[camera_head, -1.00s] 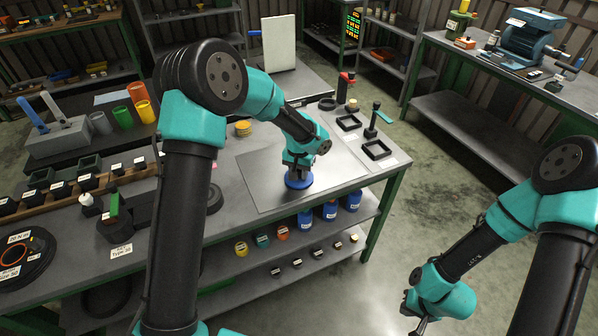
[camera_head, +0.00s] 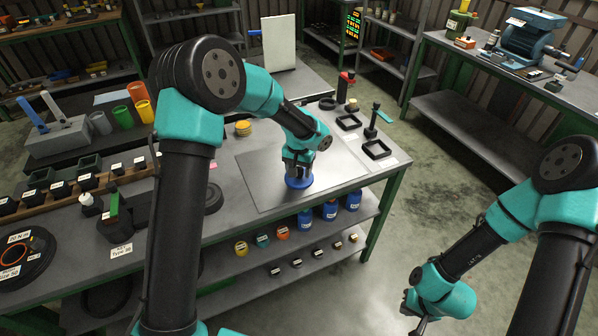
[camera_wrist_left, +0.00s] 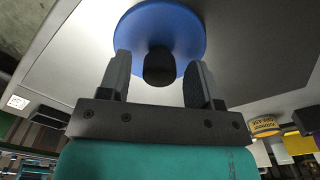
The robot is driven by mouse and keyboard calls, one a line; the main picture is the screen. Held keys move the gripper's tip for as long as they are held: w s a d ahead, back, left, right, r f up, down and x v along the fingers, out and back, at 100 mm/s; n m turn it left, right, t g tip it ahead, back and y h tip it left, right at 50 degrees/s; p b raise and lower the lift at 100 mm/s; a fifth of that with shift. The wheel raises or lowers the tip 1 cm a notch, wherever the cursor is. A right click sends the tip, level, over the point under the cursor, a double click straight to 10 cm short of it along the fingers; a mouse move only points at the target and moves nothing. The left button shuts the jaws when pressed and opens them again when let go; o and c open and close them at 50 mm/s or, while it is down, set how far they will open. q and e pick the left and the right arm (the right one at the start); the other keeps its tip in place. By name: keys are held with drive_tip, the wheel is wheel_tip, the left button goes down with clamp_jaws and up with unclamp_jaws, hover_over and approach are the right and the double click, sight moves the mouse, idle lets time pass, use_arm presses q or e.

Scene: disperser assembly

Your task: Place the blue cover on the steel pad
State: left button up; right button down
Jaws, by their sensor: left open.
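The blue cover (camera_head: 300,182) is a flat disc on the steel pad (camera_head: 262,196), the grey sheet on the workbench. In the left wrist view the blue cover (camera_wrist_left: 186,22) shows a black knob (camera_wrist_left: 159,68) at its middle. My left gripper (camera_head: 299,172) is straight above the cover, pointing down. In the left wrist view its fingers (camera_wrist_left: 158,75) stand apart on either side of the knob, with a gap on each side. My right gripper (camera_head: 420,318) hangs low at the bottom right, away from the bench; its fingers are too small to read.
Black square frames (camera_head: 376,149) and a black handled tool (camera_head: 371,122) stand to the right of the pad. A yellow stack (camera_head: 243,128) sits behind it. Blue containers (camera_head: 330,210) are on the shelf below. The pad around the cover is clear.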

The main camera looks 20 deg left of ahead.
sight(299, 170)
use_arm(q)
wheel_tip(299, 170, up, 11)
idle(0.4)
drive_tip(key=shift+f, duration=0.2)
idle(0.3)
